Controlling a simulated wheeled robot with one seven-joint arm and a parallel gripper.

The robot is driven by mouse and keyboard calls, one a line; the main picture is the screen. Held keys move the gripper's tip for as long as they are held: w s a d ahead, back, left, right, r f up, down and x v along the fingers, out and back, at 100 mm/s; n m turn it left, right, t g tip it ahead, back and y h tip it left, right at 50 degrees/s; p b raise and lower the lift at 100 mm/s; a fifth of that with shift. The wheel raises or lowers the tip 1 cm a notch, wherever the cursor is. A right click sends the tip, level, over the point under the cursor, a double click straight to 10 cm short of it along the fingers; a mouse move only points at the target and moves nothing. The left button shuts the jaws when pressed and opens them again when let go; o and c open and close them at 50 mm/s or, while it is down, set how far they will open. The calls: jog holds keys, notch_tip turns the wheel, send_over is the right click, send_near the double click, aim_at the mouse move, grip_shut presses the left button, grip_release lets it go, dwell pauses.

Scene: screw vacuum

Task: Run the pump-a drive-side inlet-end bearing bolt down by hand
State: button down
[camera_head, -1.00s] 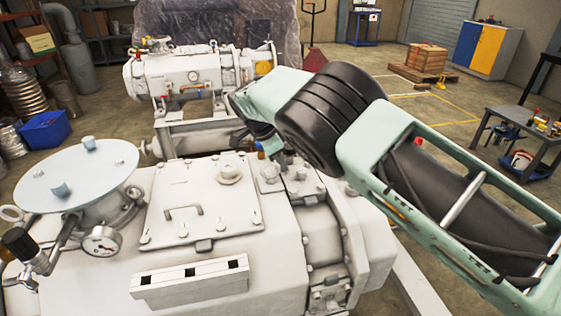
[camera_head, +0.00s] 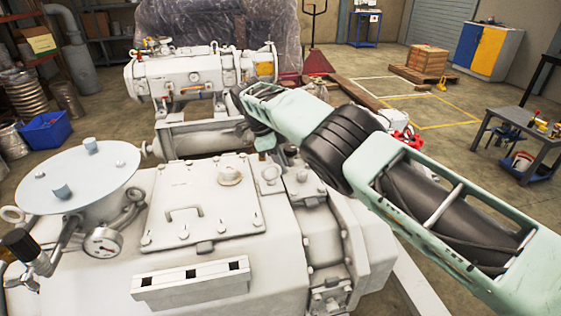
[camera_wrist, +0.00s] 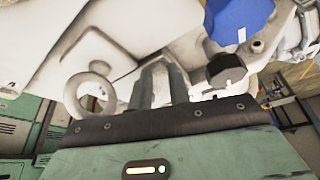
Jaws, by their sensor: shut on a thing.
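The near white pump (camera_head: 115,255) fills the front of the head view, with a lid plate (camera_head: 195,205) and an end casing (camera_head: 345,240) at its right. My gripper reaches down just behind its far right corner in the head view, where the fingertips are hidden. In the wrist view, my gripper (camera_wrist: 160,80) has its two grey fingers close together against the white casting. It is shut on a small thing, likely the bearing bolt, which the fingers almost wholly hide. I cannot tell how deep the bolt sits.
In the wrist view, a lifting eye (camera_wrist: 88,97) stands left of the fingers. A dark hexagonal part (camera_wrist: 226,70) and a blue part (camera_wrist: 238,18) are at the right. A second pump (camera_head: 200,75) stands behind. A tool table (camera_head: 525,130) is at the far right.

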jog(key=shift+a+r, duration=0.1)
jog(key=shift+r, duration=0.2)
jog(key=c, duration=1.5)
grip_release()
jog(key=shift+o, duration=1)
jog(key=shift+f, duration=0.15)
